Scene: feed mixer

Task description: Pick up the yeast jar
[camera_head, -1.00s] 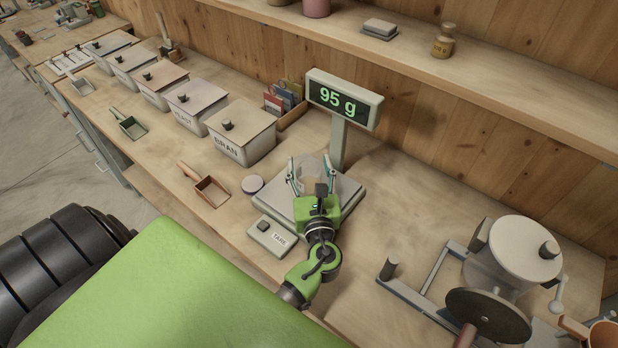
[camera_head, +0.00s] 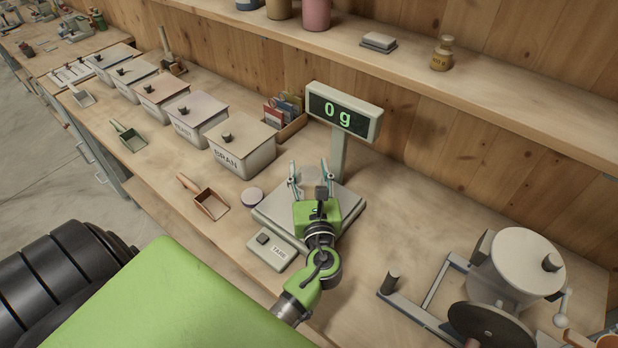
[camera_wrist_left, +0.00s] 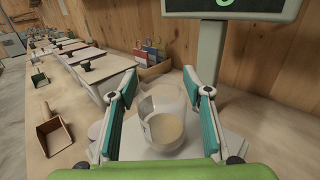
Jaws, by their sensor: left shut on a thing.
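The yeast jar (camera_wrist_left: 166,128) is a clear glass jar partly filled with a pale beige content; I see no label on it. My left gripper (camera_wrist_left: 158,98) is shut on it, with one teal-padded finger on each side. In the head view the left gripper (camera_head: 309,180) is over the scale plate (camera_head: 350,200), and the jar shows only faintly between the fingers. The scale display (camera_head: 343,110) reads 0 g. A round purple lid (camera_head: 252,197) lies on the bench left of the scale. My right gripper is not in view.
The display post (camera_head: 338,155) stands close behind the jar. A TARE button box (camera_head: 270,248) sits in front of the scale. Left are the bran bin (camera_head: 242,148), other lidded bins and a scoop (camera_head: 208,203). A mill (camera_head: 515,265) stands at right; the bench between is clear.

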